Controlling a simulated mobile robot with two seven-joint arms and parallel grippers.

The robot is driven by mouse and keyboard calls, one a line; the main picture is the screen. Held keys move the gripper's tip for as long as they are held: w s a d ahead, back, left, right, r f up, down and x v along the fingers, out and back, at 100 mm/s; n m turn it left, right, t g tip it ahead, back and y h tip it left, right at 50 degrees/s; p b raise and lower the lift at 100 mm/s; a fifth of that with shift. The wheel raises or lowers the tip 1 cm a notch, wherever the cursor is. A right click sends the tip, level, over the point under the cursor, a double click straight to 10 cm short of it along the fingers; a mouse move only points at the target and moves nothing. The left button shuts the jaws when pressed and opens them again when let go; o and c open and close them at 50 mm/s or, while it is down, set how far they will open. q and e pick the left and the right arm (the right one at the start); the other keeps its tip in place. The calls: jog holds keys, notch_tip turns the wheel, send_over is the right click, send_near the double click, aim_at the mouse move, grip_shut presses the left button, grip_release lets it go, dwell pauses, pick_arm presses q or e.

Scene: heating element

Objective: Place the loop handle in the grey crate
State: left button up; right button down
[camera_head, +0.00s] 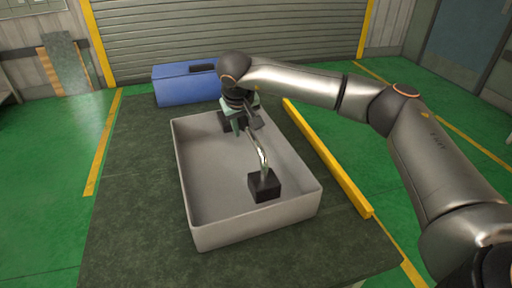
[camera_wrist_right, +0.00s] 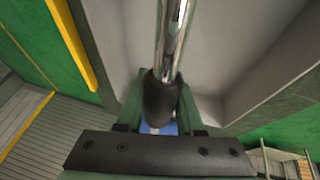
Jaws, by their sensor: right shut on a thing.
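The loop handle (camera_head: 263,157) is a bent chrome bar with a black block at its near end. A second dark block shows at its far end beside the gripper. The handle is over or inside the grey crate (camera_head: 250,232), within its walls; I cannot tell whether the blocks touch the floor. My right gripper (camera_head: 243,122) is at the crate's far part, shut on the handle. In the right wrist view, the chrome bar (camera_wrist_right: 171,40) runs up from a black sleeve between the green fingers (camera_wrist_right: 160,108). My left gripper is not in view.
The crate stands on a dark table (camera_head: 130,215). A blue box (camera_head: 183,86) is behind it. A yellow bar (camera_head: 328,158) runs along the crate's right side. The table left of the crate is clear.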

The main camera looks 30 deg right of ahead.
jog(key=d+f, duration=0.1)
jog(key=f, duration=0.1)
jog(key=d+f, duration=0.1)
jog(key=f, duration=0.1)
jog(key=d+f, duration=0.1)
jog(key=f, duration=0.2)
jog(key=shift+s+d+f, duration=0.1)
jog(key=shift+s+d, duration=0.1)
jog(key=shift+s, duration=0.1)
jog(key=c, duration=0.5)
grip_release()
jog(key=shift+s, duration=0.1)
jog(key=shift+c, duration=0.2)
jog(key=v, duration=1.2)
jog(key=shift+p, duration=0.3)
